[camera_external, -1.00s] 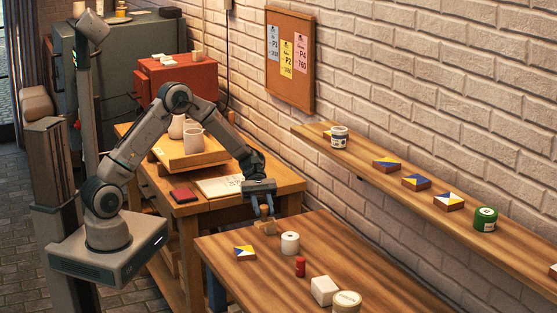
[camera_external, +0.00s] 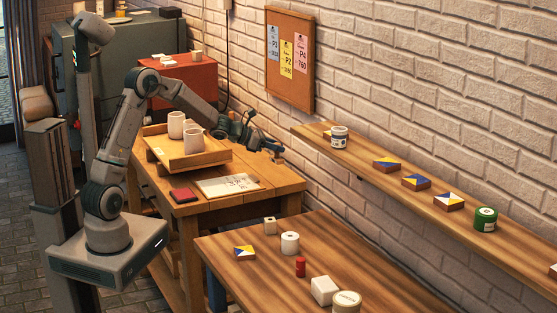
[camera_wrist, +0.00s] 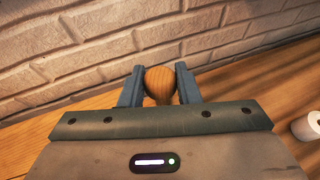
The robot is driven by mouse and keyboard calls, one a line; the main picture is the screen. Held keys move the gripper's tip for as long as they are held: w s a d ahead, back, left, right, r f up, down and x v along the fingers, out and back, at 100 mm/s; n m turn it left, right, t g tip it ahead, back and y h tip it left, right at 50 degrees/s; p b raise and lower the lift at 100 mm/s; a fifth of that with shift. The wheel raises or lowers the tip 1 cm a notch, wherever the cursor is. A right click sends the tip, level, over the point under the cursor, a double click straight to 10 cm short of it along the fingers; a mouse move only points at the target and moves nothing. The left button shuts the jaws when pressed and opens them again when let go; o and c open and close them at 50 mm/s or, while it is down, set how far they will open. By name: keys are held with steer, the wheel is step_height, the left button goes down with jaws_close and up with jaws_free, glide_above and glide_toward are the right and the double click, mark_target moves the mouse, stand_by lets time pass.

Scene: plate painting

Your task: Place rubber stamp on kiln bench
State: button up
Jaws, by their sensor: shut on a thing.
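The rubber stamp shows as a round wooden knob (camera_wrist: 160,80) in the wrist view, between the two fingers of my gripper (camera_wrist: 160,88). My gripper is shut on it. The lower part of the stamp is hidden. In the external view my gripper (camera_external: 272,150) is by the brick wall, raised at the wall side of the wooden bench (camera_external: 272,191). This bench carries a tray and papers and appears to be the kiln bench. The stamp is too small there to make out clearly.
The front table (camera_external: 240,285) holds several small items. A shelf (camera_external: 365,172) runs along the wall.

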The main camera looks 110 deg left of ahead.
steer(key=shift+s+a+f+p, duration=0.7)
steer(key=shift+s+a+f, duration=0.15)
steer(key=shift+a+f, duration=0.95)
steer(key=shift+s+a+f+p, duration=0.7)
steer(key=shift+s+a+f, duration=0.15)
steer(key=shift+a+f, duration=0.9)
steer(key=shift+s+a+f+p, duration=0.7)
steer(key=shift+s+a+f, duration=0.15)
steer(key=shift+a+f, duration=0.95)
steer(key=shift+d+f, duration=0.1)
steer(key=shift+f, duration=0.1)
steer(key=shift+f, duration=0.15)
steer(key=o, duration=1)
steer(key=shift+o, duration=0.2)
